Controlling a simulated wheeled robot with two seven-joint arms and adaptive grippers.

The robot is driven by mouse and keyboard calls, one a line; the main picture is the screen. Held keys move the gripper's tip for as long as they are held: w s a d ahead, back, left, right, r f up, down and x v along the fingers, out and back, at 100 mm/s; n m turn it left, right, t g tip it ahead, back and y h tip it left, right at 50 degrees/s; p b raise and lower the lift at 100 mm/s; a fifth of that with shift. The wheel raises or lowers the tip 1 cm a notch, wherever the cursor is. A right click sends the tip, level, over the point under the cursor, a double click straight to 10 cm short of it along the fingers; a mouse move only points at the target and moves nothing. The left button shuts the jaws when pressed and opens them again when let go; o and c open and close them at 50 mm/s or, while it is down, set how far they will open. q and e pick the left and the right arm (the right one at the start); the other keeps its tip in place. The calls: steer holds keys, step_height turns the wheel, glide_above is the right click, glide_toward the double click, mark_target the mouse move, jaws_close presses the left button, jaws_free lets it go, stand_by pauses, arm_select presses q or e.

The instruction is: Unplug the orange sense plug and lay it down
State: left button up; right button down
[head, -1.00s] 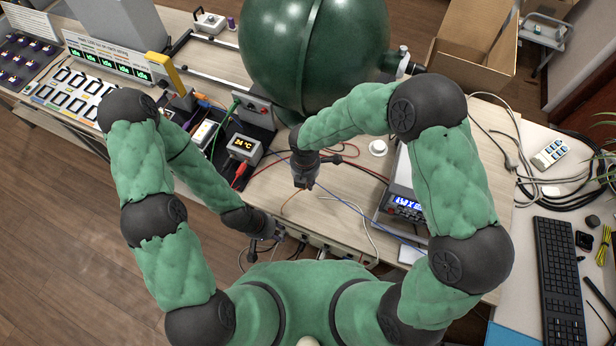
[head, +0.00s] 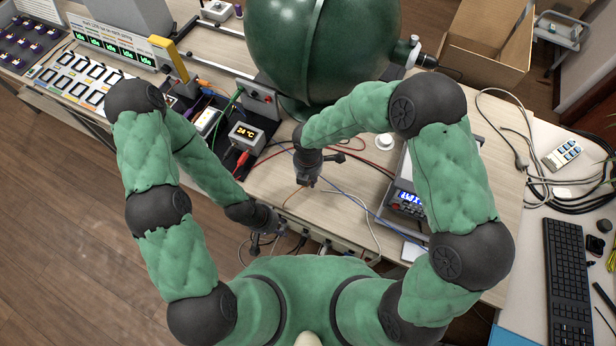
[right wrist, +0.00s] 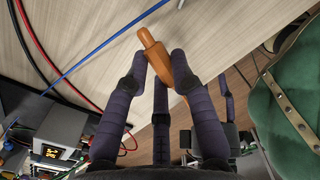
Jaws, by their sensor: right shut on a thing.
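The orange plug (right wrist: 155,52) is in my right gripper (right wrist: 160,75), which is shut on it. In the right wrist view the plug lies tilted between the dark fingers, its narrow tip towards the upper left, and part of its body is hidden by a finger. It appears clear of any socket, above the wooden bench top. In the head view my right gripper (head: 308,178) is over the bench, right of the temperature box (head: 246,134); the plug itself is not clear there. My left gripper (head: 265,242) hangs by the front edge of the bench; its opening is too small to tell.
A large dark green sphere (head: 320,50) stands behind my right gripper. A power supply (head: 408,200) is to the right. Red and blue leads (right wrist: 120,50) cross the bench near the held plug. Some bare bench top (head: 275,178) lies around the gripper.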

steer(key=shift+f+b, duration=1.3)
steer(key=shift+f, duration=0.7)
steer(key=c, duration=1)
jaws_free()
step_height(320, 180, up, 3)
steer(key=p, duration=0.3)
steer(key=shift+r, duration=0.1)
step_height(320, 180, up, 12)
steer(key=shift+f, duration=0.1)
